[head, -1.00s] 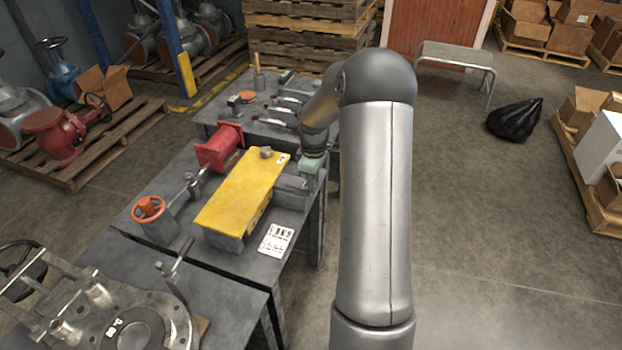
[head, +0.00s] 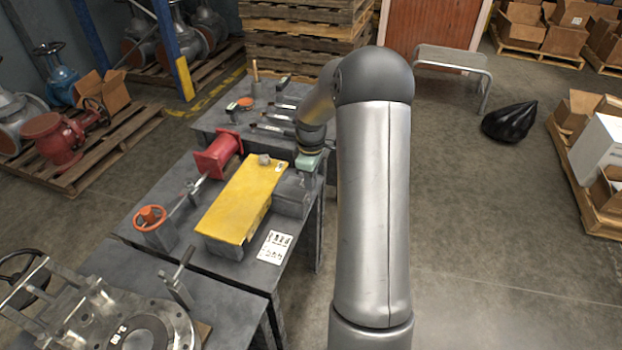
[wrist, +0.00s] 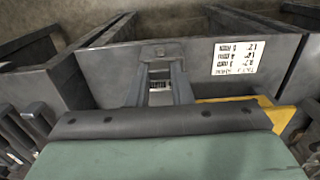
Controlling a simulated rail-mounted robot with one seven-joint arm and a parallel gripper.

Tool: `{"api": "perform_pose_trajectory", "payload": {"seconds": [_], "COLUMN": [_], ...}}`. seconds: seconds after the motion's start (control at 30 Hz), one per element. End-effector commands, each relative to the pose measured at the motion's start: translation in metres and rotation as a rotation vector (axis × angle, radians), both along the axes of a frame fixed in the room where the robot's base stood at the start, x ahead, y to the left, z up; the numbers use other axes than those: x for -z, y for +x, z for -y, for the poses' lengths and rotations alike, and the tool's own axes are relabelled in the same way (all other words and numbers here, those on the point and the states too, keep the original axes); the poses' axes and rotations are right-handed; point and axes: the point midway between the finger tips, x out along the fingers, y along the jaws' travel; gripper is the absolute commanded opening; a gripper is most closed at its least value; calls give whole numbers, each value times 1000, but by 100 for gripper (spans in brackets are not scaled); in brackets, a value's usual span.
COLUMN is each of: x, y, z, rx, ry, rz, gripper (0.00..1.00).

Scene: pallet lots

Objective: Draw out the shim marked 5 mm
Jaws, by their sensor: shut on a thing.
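A long yellow plate (head: 240,200) lies on the grey workbench, with a grey block (head: 292,200) at its right side. In the head view my wrist's green part shows above the grey block, but the fingers are hidden. A white printed card (head: 275,247) lies beside the plate; it also shows upside down in the wrist view (wrist: 237,60).
A red flanged piece (head: 217,155) and an orange handwheel (head: 150,217) stand left of the plate. Several tools (head: 275,118) lie on the far bench (head: 215,125). A large flange assembly (head: 140,330) is on the near bench.

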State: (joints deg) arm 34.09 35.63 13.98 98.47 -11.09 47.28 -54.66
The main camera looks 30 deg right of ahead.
Motion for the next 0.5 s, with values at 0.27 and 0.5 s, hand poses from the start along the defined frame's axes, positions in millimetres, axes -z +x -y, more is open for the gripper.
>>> {"api": "perform_pose_trajectory", "payload": {"seconds": [0.27, 0.5], "x": [-20, -32], "y": [0, 0], "z": [0, 0], "rx": [0, 0], "ry": [-1, -1], "rz": [2, 2], "gripper": [0, 0]}}
